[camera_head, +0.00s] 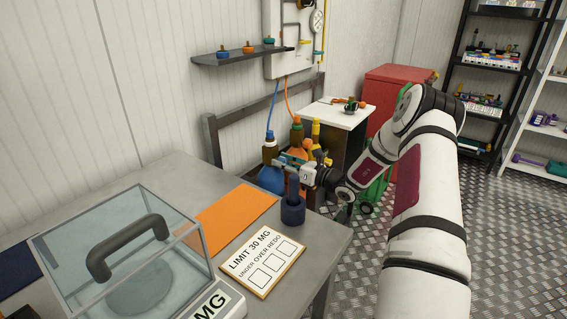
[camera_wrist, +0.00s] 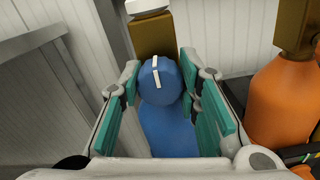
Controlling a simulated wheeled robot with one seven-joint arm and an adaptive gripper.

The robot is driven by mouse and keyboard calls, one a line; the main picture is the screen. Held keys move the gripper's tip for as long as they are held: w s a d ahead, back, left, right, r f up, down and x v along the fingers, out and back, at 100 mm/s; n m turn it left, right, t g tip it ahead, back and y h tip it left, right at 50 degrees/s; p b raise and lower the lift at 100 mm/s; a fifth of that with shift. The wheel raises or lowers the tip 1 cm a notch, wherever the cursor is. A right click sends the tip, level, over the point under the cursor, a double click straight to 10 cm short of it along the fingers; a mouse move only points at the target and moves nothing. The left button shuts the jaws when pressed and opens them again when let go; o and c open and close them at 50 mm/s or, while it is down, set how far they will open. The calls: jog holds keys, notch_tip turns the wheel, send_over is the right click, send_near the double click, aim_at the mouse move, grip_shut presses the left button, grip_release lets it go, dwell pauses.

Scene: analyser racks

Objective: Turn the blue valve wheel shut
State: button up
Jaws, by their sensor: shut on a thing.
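The blue valve wheel (camera_wrist: 157,82) is a round blue disc with a white line across its face. In the wrist view it sits in front of a brown neck (camera_wrist: 152,36), above a blue bottle body (camera_wrist: 168,130). The white line runs nearly upright. My gripper (camera_head: 287,161) reaches this blue bottle (camera_head: 269,179) from the right in the head view. In the wrist view my gripper (camera_wrist: 160,84) has its teal-padded fingers on both sides of the wheel, shut on it. In the head view the wheel is hidden by my gripper.
An orange bottle (camera_wrist: 277,100) stands close on the right, with a yellow-topped one (camera_head: 316,130) beyond. A clear-lidded box (camera_head: 130,250) and a lettered card (camera_head: 262,262) are nearer.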

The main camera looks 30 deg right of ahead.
jog(key=shift+f, duration=0.1)
jog(key=o, duration=1.1)
jog(key=shift+o, duration=0.2)
jog(key=v, duration=1.2)
